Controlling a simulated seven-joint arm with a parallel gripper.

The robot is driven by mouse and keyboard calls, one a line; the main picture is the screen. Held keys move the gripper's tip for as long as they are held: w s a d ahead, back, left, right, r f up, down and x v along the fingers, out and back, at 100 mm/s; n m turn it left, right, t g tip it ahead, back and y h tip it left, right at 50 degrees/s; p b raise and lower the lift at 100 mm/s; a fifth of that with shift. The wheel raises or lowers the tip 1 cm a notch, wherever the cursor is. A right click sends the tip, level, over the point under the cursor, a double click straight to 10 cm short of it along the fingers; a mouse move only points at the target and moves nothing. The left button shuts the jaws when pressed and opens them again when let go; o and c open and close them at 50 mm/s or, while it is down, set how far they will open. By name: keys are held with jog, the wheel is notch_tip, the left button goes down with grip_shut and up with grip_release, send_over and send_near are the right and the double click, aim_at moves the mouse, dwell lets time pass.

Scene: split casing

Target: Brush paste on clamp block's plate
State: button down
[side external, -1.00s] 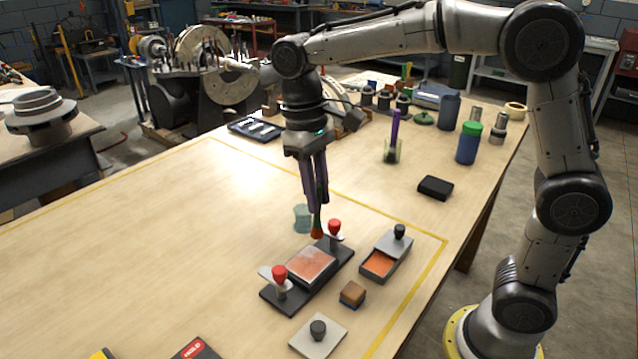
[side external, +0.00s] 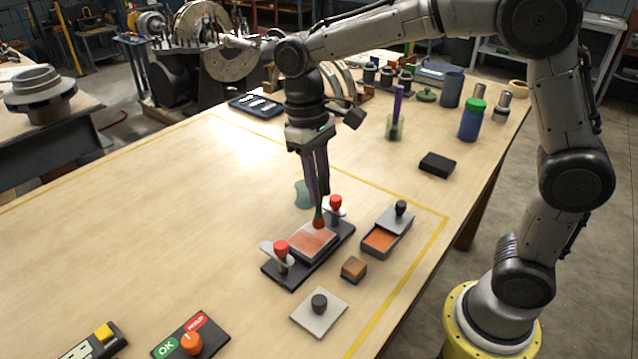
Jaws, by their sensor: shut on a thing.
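My gripper (side external: 319,196) points straight down and is shut on a brush (side external: 319,218) with a green handle and rust-coloured bristles. The bristle tip is at the far edge of the clamp block's plate (side external: 313,241); I cannot tell whether it touches. The plate is flat with a grey rim, and its top is covered with uneven reddish-orange. It lies in the middle of the dark clamp block (side external: 276,274), between two red-knobbed clamps (side external: 281,248) and (side external: 336,203). To the right stands a grey tray of orange paste (side external: 379,241), its black-knobbed lid partly over it.
A brown block with blue underside (side external: 354,269) and a grey plate with black knob (side external: 319,312) lie near the clamp block. A teal translucent piece (side external: 302,194) stands behind the gripper. A control box (side external: 191,342) is in front. The table's left is clear.

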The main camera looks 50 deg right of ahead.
jog(key=shift+f, duration=1)
dwell(0.3)
jog(key=shift+w, duration=1.9)
jog(key=shift+s, duration=0.15)
jog(key=shift+s+f, duration=0.1)
jog(key=shift+s, duration=1.65)
jog(key=shift+w, duration=1.9)
jog(key=shift+s, duration=1.95)
jog(key=shift+r, duration=0.2)
